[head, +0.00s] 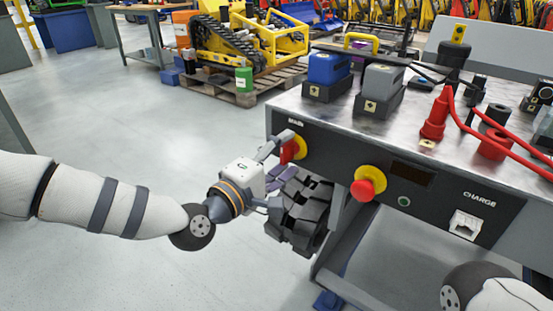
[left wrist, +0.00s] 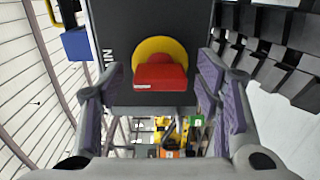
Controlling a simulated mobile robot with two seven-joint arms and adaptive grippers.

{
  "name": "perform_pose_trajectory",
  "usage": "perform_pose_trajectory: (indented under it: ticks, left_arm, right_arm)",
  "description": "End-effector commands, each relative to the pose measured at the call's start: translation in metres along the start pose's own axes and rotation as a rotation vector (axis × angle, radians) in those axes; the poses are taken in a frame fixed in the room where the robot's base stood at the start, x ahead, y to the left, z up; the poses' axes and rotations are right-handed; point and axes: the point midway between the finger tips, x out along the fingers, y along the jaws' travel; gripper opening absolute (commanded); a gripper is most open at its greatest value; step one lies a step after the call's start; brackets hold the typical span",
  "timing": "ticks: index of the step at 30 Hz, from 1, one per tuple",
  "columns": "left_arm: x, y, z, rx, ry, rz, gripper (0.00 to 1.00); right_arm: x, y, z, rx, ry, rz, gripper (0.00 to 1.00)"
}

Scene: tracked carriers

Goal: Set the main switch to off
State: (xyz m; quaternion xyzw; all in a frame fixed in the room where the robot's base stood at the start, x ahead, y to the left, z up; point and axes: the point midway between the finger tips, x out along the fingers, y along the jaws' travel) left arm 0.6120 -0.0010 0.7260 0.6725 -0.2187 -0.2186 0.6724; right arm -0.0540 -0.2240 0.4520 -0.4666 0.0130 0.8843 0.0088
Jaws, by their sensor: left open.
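The main switch (head: 293,149) is a red handle on a yellow disc at the left end of the dark front panel, under a small label. In the left wrist view the red handle (left wrist: 160,74) is seen head-on, its long side running across the picture, with a small pale mark at its lower left. My left gripper (head: 279,158) is open in front of it. In the left wrist view its purple-padded fingers (left wrist: 160,105) stand to the left and right of the handle, with visible gaps. Contact cannot be seen. My right gripper is out of view.
A red mushroom button (head: 363,189) on a yellow disc, a green button (head: 404,201) and a charge socket (head: 466,225) share the panel. Batteries (head: 328,68) and red cables (head: 500,135) lie on the bench top.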

Motion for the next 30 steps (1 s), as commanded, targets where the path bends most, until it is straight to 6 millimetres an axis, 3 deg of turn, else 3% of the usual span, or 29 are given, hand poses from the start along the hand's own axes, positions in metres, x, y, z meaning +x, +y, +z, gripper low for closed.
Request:
perform_pose_trajectory:
  ticks: [9, 14, 18, 30]
  left_arm:
    - [-0.079, 0.0, -0.001, -0.002, 0.002, -0.002, 0.58]
    - [-0.107, 0.0, -0.001, -0.001, 0.002, -0.001, 0.58]
    - [-0.116, 0.001, -0.001, -0.001, 0.001, 0.001, 0.58]
    - [-0.116, 0.004, 0.0, 0.001, 0.001, 0.002, 0.58]
  right_arm:
    - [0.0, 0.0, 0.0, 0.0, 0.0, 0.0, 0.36]
    - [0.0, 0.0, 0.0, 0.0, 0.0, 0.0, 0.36]
    - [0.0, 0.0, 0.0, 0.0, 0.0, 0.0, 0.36]
    - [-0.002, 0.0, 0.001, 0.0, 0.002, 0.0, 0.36]
